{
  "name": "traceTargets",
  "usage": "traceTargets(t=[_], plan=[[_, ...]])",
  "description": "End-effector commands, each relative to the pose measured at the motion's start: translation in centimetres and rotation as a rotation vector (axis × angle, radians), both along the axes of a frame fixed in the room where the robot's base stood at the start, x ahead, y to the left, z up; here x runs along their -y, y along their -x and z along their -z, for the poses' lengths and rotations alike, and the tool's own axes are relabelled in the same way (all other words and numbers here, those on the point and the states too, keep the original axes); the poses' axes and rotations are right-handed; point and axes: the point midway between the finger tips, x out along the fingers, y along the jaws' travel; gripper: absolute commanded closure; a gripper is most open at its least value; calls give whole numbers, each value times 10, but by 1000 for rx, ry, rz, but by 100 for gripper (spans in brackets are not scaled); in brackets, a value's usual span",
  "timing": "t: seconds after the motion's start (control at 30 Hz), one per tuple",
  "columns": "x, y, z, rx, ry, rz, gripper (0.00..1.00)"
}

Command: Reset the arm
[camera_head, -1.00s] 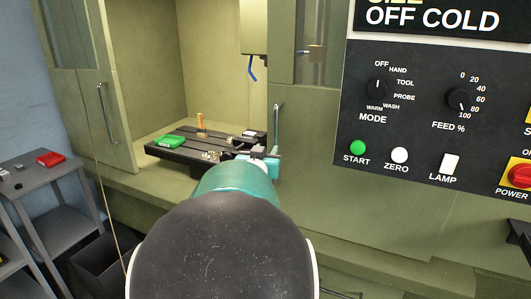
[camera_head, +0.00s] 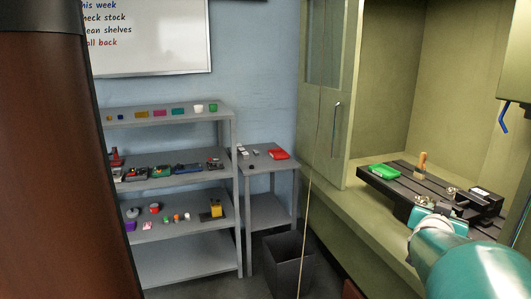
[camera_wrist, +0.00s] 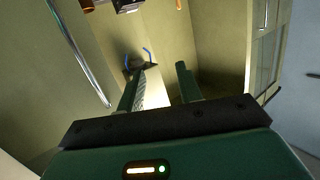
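My arm, teal near its end, shows at the lower right of the head view in front of the open machine cabinet (camera_head: 400,75). My gripper (camera_wrist: 160,75) shows in the wrist view with its two fingers apart and nothing visible between them. It points toward the cabinet interior, where a blue hose (camera_wrist: 148,54) hangs. In the head view, the gripper end lies near the front of the dark slotted machine table (camera_head: 410,186); its fingers are hard to make out there. A green box (camera_head: 384,171) and a wooden-handled tool (camera_head: 422,162) sit on that table.
A cabinet door (camera_head: 325,120) with a handle stands left of the opening. A grey shelf unit (camera_head: 180,262) holds several small items. A black bin (camera_head: 291,270) stands on the floor. A dark brown column fills the left edge.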

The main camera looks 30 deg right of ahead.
Motion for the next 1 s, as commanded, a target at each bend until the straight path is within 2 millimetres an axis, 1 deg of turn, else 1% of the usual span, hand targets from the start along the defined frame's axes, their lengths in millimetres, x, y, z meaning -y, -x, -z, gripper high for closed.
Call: traceTargets(t=[0.03,0.07,0.1,0.17,0.2,0.27,0.3,0.37,0.4,0.47,0.5,0.57,0.6,0.67,0.7,0.8,0.83,0.9,1.0], plan=[[-29,-26,0,-4,-39,-93,65],[-45,-39,2,-12,-64,-143,65],[-68,-55,5,-24,-97,-210,65],[-105,-77,9,-48,-145,-310,65],[-130,-88,13,-68,-178,-375,65],[-169,-102,17,-105,-224,-470,65],[-196,-109,21,-135,-254,-533,65],[-236,-115,27,-185,-297,-624,65],[-264,-116,32,-224,-324,-685,65],[-305,-113,39,-290,-363,-770,65],[-332,-108,44,-340,-385,-826,65],[-371,-96,52,-425,-415,-903,65],[-394,-85,58,-485,-431,-950,65],[-425,-65,67,-578,-451,-1007,65],[-441,-52,72,-636,-459,-1036,65],[-467,-23,82,-757,-467,-1079,65],[-471,-16,84,-782,-469,-1085,65],[-477,-7,87,-821,-470,-1091,65],[-479,-3,89,-838,-472,-1091,65]])
